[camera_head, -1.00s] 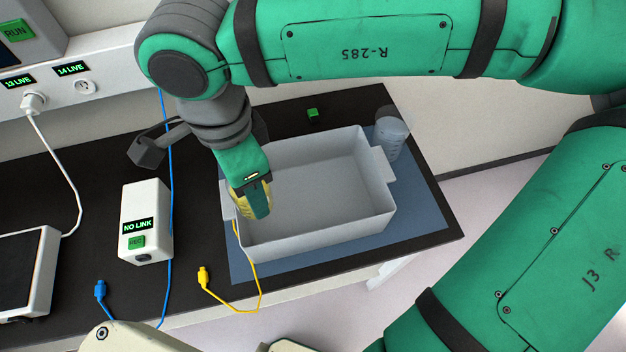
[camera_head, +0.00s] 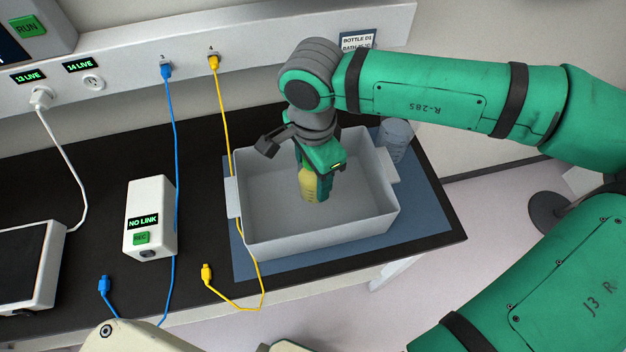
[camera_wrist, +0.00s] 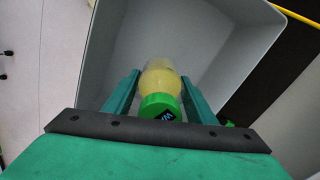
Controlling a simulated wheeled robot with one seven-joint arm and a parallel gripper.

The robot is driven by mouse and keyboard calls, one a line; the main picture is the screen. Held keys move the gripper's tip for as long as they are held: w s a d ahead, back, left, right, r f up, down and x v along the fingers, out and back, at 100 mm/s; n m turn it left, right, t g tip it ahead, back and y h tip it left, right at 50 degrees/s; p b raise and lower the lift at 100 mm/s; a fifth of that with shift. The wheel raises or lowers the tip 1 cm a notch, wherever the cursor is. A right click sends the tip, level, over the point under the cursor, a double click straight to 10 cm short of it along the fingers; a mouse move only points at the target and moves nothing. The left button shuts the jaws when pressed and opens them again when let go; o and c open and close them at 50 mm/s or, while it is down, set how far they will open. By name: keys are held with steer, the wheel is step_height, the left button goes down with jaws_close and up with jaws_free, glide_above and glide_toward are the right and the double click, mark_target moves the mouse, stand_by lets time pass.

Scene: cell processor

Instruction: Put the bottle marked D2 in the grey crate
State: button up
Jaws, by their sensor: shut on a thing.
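My gripper (camera_head: 316,188) is shut on a bottle (camera_head: 308,184) with yellow contents. It points down inside the grey crate (camera_head: 318,246), near its middle. In the wrist view the bottle (camera_wrist: 160,78) sits between the two green fingers, its green cap toward the camera. A dark mark with pale characters shows on the cap, but I cannot read it as D2. The crate's grey walls (camera_wrist: 240,45) surround the bottle in the wrist view. I cannot tell whether the bottle touches the crate floor.
The crate stands on a blue mat (camera_head: 425,215) on the black bench. A translucent container (camera_head: 396,135) stands beside its back right corner. A yellow cable (camera_head: 231,150) runs close along the crate's left side. A white NO LINK box (camera_head: 150,218) and a blue cable (camera_head: 177,200) are further left.

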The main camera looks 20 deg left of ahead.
mark_target(312, 185)
steer(key=shift+a+f, duration=0.1)
steer(key=shift+f, duration=1.05)
steer(key=shift+f, duration=0.6)
steer(key=o, duration=1.5)
steer(key=shift+r, duration=0.1)
step_height(312, 185, up, 13)
steer(key=shift+s, duration=0.1)
